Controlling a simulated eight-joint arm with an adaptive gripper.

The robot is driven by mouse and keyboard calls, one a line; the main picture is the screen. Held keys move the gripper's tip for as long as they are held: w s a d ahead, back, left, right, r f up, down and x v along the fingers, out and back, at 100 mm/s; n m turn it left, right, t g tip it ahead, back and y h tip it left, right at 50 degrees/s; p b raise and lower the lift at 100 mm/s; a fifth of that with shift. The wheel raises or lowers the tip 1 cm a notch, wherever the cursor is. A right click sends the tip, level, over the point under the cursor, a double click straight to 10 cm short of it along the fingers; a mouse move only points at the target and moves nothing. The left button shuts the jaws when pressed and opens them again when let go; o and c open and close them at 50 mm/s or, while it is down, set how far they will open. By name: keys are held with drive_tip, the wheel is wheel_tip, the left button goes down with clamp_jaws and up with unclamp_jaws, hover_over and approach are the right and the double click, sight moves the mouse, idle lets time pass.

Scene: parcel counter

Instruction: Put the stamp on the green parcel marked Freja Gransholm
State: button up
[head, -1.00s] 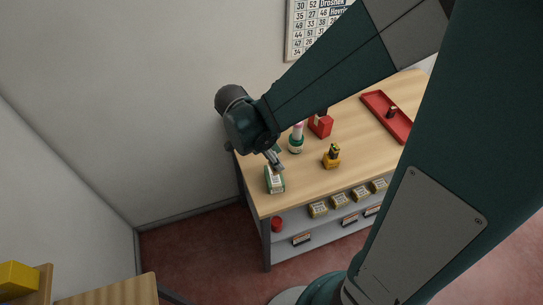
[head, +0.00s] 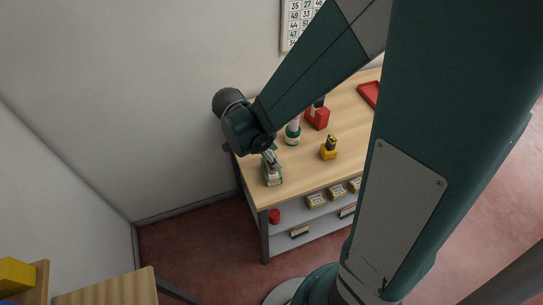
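A small green parcel (head: 267,180) with a pale label stands at the counter's front left corner. A second green object (head: 292,140) with a pale, pink-tinged upright piece on top stands behind it, to the right. The writing on both is too small to read, so I cannot tell which is marked Freja Gransholm. My gripper (head: 274,162) is low over the back of the front green parcel, pointing down. I cannot tell whether it touches the parcel, holds anything, or is open. I cannot pick out a stamp for certain.
A red block (head: 317,118) and a yellow block (head: 328,153), each with a dark piece on top, stand to the right on the wooden counter (head: 290,187). A red tray (head: 369,94) is partly hidden by my arm.

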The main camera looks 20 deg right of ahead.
drive_tip(key=shift+o, duration=0.9)
drive_tip(key=shift+r, duration=0.2)
drive_tip(key=p+v, duration=0.1)
drive_tip(key=v, duration=1.1)
drive_tip(key=s+d+r+n+t+y, duration=0.4)
drive_tip(key=s+r+n+t, duration=0.3)
drive_tip(key=n, duration=1.1)
drive_tip(key=shift+w+d+r+v, duration=0.25)
drive_tip(key=shift+w+v, duration=0.1)
drive_tip(key=shift+v, duration=1.7)
